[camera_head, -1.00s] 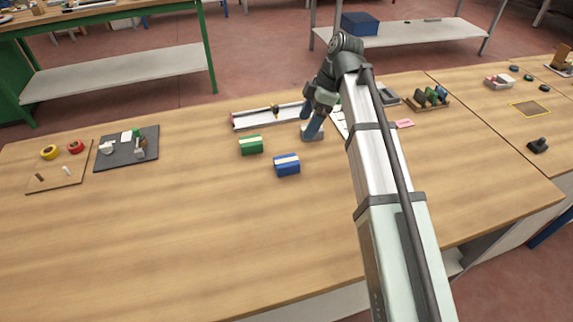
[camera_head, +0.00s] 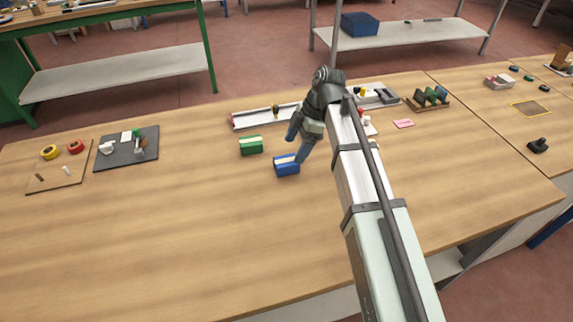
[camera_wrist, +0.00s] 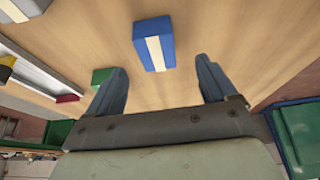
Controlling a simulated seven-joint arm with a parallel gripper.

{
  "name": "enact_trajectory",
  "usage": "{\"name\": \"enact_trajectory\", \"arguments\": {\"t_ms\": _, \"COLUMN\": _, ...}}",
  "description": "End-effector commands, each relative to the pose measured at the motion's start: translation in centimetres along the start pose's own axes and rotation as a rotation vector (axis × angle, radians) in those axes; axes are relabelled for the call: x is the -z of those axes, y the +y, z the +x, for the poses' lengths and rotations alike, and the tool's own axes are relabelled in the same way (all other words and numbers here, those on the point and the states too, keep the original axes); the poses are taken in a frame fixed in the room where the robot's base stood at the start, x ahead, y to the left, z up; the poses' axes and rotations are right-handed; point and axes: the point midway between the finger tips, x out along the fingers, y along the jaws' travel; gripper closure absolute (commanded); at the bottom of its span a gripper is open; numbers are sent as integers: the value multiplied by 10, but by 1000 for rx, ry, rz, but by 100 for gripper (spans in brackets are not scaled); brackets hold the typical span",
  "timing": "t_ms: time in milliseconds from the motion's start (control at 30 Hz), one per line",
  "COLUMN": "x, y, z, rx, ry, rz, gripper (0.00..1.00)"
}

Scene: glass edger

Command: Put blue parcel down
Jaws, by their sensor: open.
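The blue parcel (camera_head: 287,168), a small box with a pale stripe across its top, rests on the wooden table in the middle of the head view. In the wrist view the blue parcel (camera_wrist: 143,45) lies just beyond my fingertips, lined up with the gap between them. My gripper (camera_head: 297,146) is open and empty, tilted down at the far right side of the parcel; one finger overlaps its edge in the head view, and I cannot tell whether they touch. In the wrist view the two fingers (camera_wrist: 160,70) are spread wide.
A similar green parcel (camera_head: 251,146) stands left of the blue one, partly hidden by a finger in the wrist view. A white rail (camera_head: 253,118) lies behind. A dark mat (camera_head: 112,153) with items is farther left. The table front is clear.

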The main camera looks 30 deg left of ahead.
Motion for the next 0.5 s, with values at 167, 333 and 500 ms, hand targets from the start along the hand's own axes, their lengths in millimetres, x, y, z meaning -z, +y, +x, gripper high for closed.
{"name": "enact_trajectory", "arguments": {"t_ms": 167, "x": 0, "y": 1, "z": 7, "rx": 1, "ry": 0, "rz": 0, "gripper": 15}}
{"name": "enact_trajectory", "arguments": {"t_ms": 333, "x": 2, "y": 3, "z": 24, "rx": 2, "ry": 0, "rz": -1, "gripper": 15}}
{"name": "enact_trajectory", "arguments": {"t_ms": 500, "x": 2, "y": 4, "z": 45, "rx": 1, "ry": 0, "rz": 0, "gripper": 15}}
